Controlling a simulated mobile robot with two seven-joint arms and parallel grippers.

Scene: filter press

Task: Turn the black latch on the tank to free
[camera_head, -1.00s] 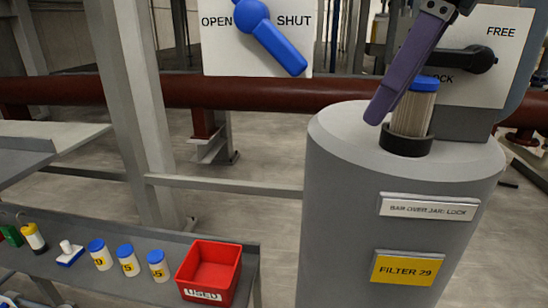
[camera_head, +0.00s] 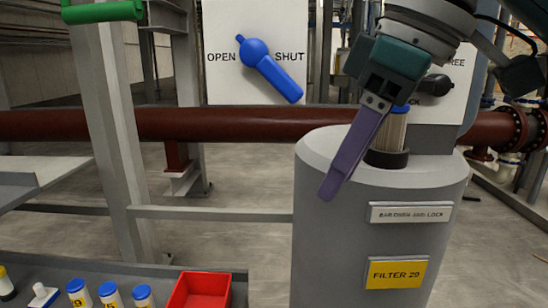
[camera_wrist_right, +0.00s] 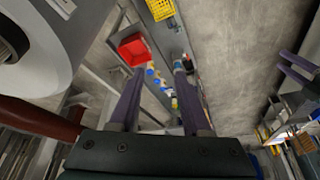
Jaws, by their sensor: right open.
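The black latch (camera_head: 437,85) is on a white plate behind the grey tank's top, at upper right in the head view. Its round end shows; its left part is hidden behind my right gripper, so I cannot tell fully where it points. The plate's "FREE" label is partly covered. The tank (camera_head: 318,215) carries a yellow "FILTER 29" sign. My right gripper (camera_head: 335,185) hangs in front of the tank top, with one purple finger showing in the head view. In the right wrist view both fingers (camera_wrist_right: 160,70) are apart with nothing between them. My left gripper is out of view.
A filter cartridge with a blue cap (camera_head: 392,130) stands in a black ring on the tank top, close behind my right gripper. A blue lever (camera_head: 270,70) is on the OPEN/SHUT plate. A red bin (camera_head: 200,288) and several blue-capped jars sit on the lower left bench.

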